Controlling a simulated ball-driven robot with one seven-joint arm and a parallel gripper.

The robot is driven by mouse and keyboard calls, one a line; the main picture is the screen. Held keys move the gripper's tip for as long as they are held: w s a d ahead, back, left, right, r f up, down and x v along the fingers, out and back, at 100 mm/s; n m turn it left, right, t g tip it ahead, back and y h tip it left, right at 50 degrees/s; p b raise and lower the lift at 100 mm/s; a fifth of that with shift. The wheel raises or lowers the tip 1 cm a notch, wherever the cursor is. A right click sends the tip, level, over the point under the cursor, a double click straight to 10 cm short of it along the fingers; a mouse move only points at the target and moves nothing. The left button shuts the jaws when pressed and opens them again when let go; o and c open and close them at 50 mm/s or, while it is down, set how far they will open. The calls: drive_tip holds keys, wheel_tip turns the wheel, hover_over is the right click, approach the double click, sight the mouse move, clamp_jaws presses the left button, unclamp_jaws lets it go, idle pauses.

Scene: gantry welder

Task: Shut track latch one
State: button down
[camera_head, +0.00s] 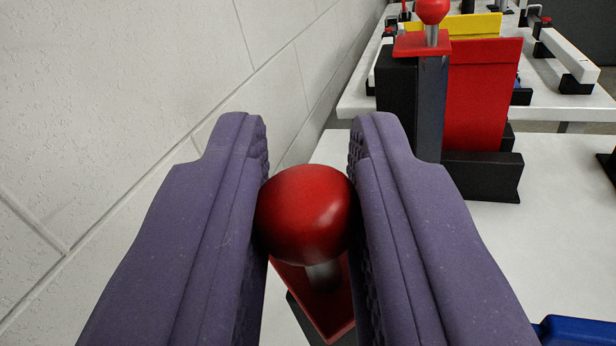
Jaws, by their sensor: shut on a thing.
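My gripper (308,160) has two purple fingers, and they are shut on a red ball knob (305,212). The knob sits on a short metal stem (323,276) above a red plate (327,312), which I take to be part of track latch one. The fingers touch the knob on its left and right sides. The lower parts of this latch are mostly hidden behind the fingers and the knob. A second red knob (432,10) on a red plate (423,43) tops a dark post (431,110) further back on the right.
A white block wall (110,90) runs close along the left. A red panel (484,95) and black blocks (483,174) stand behind the right finger. A blue part (578,331) is at the lower right.

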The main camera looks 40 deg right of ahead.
drive_tip(key=shift+s+d+n+t+y, duration=0.1)
drive_tip(key=shift+s+n+t+y, duration=0.1)
drive_tip(key=shift+n+t+y, duration=0.25)
drive_tip(key=shift+s+d+n+t+y, duration=0.1)
drive_tip(key=shift+s+n+t+y, duration=0.1)
drive_tip(key=shift+n+t+y, duration=0.3)
drive_tip(key=y, duration=0.1)
drive_tip(key=n+t+y, duration=0.1)
drive_tip(key=n+t+y+b, duration=0.1)
drive_tip(key=shift+s+d+f, duration=0.15)
drive_tip(key=shift+s+d, duration=0.1)
drive_tip(key=shift+s, duration=0.1)
drive_tip(key=y, duration=0.1)
drive_tip(key=n+t+y+b, duration=0.1)
drive_tip(key=n+y+b, duration=0.1)
drive_tip(key=shift+s+d+f+t, duration=0.1)
drive_tip(key=shift+s+d+t, duration=0.15)
drive_tip(key=shift+s+d, duration=0.05)
drive_tip(key=shift+s+d+n+y+b, duration=0.15)
drive_tip(key=shift+n+y+b, duration=0.7)
drive_tip(key=shift+y, duration=0.3)
drive_tip(key=shift+r+t, duration=0.2)
drive_tip(key=shift+t, duration=0.1)
drive_tip(key=c, duration=1)
unclamp_jaws()
drive_tip(key=shift+d, duration=0.1)
